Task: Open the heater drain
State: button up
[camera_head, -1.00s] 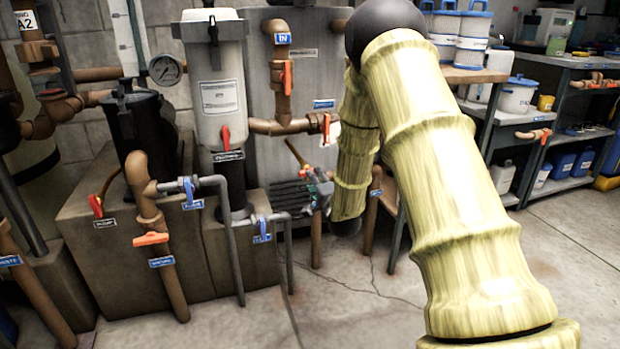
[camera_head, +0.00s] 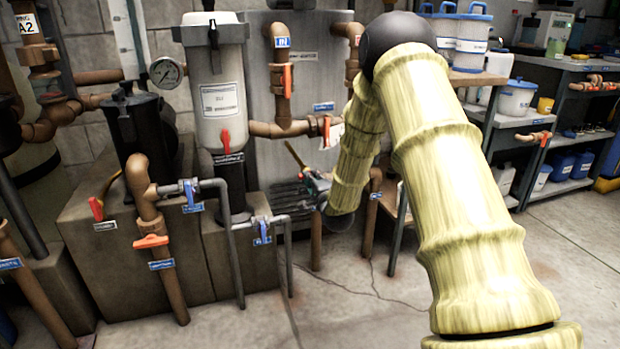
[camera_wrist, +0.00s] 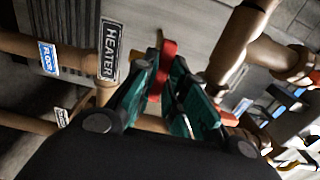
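In the wrist view a label reading HEATER (camera_wrist: 109,50) hangs by a brown pipe; any further words on it are not legible. Right of it is a red valve handle (camera_wrist: 168,50). The teal fingers of my gripper (camera_wrist: 164,66) stand on both sides of this handle, close against it, and appear shut on it. In the head view my gripper (camera_head: 316,188) is low beside the grey heater cabinet (camera_head: 305,80), partly hidden by my arm. The handle between the fingers cannot be made out there.
Left stand a black pump (camera_head: 140,130) and a white filter housing (camera_head: 218,100) with several valves and grey pipes. A blue-labelled pipe (camera_wrist: 47,57) runs left of the gripper. Shelves (camera_head: 560,130) with containers stand right. The front floor is clear.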

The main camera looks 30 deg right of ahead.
grip_shut()
jog(key=n+p, duration=0.5)
jog(key=n, duration=1.3)
jog(key=shift+s+f+n, duration=0.1)
jog(key=shift+n, duration=0.2)
jog(key=o, duration=0.8)
grip_release()
jog(key=shift+p+v, duration=1.3)
jog(key=shift+v, duration=2.15)
